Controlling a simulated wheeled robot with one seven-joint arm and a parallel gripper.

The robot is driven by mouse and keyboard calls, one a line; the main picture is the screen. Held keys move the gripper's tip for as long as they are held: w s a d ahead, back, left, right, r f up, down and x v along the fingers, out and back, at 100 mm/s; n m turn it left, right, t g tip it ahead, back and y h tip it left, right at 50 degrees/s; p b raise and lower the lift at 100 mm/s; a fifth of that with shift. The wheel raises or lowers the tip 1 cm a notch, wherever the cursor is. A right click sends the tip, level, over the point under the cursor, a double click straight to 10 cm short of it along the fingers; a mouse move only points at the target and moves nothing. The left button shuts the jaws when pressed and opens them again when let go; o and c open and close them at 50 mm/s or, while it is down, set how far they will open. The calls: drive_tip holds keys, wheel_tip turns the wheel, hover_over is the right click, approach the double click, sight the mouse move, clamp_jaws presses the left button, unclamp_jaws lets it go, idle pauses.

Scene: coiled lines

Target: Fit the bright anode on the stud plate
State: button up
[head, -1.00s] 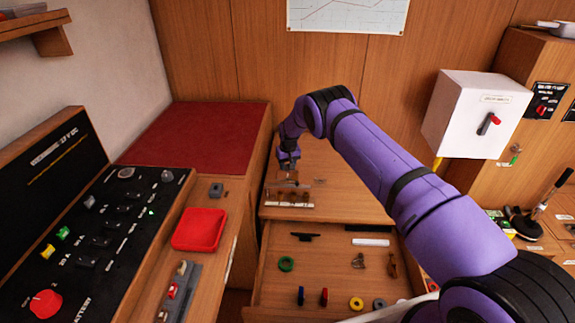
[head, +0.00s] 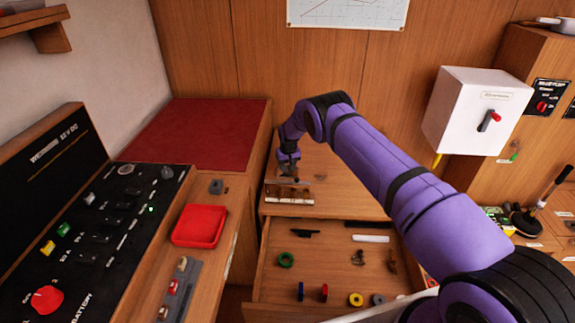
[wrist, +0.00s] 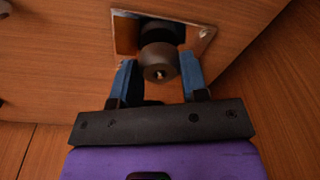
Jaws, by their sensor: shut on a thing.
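My gripper (head: 288,168) points down over the small rack (head: 290,198) on the wooden top. In the wrist view my gripper (wrist: 160,76) has its blue fingers on either side of a dull grey-brown round piece (wrist: 158,62) with a small bright spot in its middle. The fingers are shut on this piece. Behind it is a square metal plate (wrist: 203,37) with a pale edge, and a dark round part shows between the two. The piece hides the plate's middle, and I cannot tell whether they touch. I cannot tell for sure that this piece is the bright anode.
An open drawer (head: 325,277) below holds a green ring (head: 286,260), a yellow ring (head: 356,299) and other small parts. A red tray (head: 199,226) and a switch panel (head: 105,225) are at the left. A white switch box (head: 477,110) is at the right.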

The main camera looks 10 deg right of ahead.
drive_tip(key=shift+f, duration=0.5)
drive_tip(key=o, duration=1.1)
drive_tip(key=shift+r, duration=0.1)
drive_tip(key=shift+r, duration=2.9)
drive_tip(key=shift+r, duration=0.25)
drive_tip(key=r, duration=0.3)
drive_tip(key=s+r, duration=0.1)
drive_tip(key=r, duration=0.6)
drive_tip(key=shift+s+r, duration=0.15)
